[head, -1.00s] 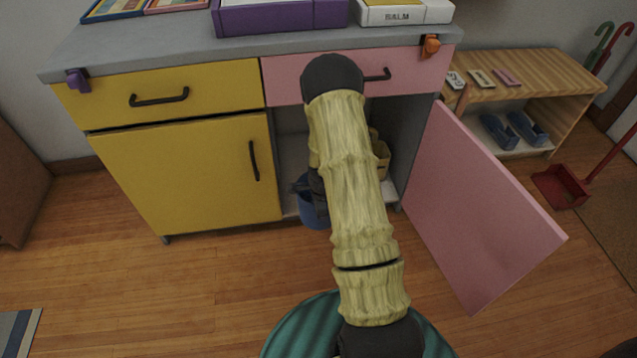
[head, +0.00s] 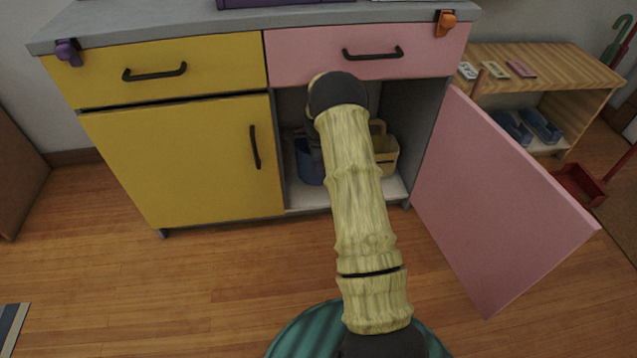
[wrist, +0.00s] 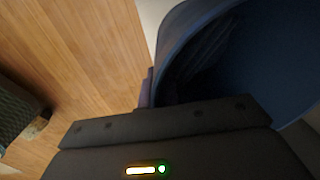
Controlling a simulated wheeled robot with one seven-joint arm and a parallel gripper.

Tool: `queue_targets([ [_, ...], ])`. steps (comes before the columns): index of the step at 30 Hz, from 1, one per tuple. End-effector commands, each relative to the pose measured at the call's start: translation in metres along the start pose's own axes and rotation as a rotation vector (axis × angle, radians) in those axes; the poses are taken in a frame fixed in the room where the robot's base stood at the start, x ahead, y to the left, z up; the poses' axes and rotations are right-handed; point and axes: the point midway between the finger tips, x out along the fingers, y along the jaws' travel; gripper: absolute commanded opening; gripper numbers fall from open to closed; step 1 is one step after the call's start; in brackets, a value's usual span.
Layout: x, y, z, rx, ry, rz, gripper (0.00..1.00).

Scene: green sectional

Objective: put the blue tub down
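The blue tub (head: 308,168) is inside the open cabinet bay, at the left, low over the cabinet floor; I cannot tell whether it touches the floor. My gripper (head: 315,150) is at the tub's near rim, largely hidden behind my arm. In the wrist view the tub (wrist: 255,65) fills the upper right, with its rim running down to my gripper (wrist: 175,108). The fingertips are hidden there, but the tub has moved along with my gripper, which is shut on it.
A light wooden basket (head: 386,158) stands to the right of the tub in the bay. The pink door (head: 490,205) hangs open at the right. The yellow door (head: 180,165) is closed at the left. The pink drawer (head: 420,55) is above the bay.

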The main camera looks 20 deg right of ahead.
Motion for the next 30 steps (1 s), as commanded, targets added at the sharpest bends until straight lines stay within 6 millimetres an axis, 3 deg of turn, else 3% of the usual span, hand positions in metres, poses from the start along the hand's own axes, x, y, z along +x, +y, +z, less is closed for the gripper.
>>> queue_targets([
  [7,0.030,0.001,0.000,-0.001,0.000,0.000,0.00],
  [20,0.033,0.002,0.000,-0.001,0.000,-0.001,0.00],
  [30,0.071,0.001,-0.001,-0.001,0.000,-0.003,0.00],
])
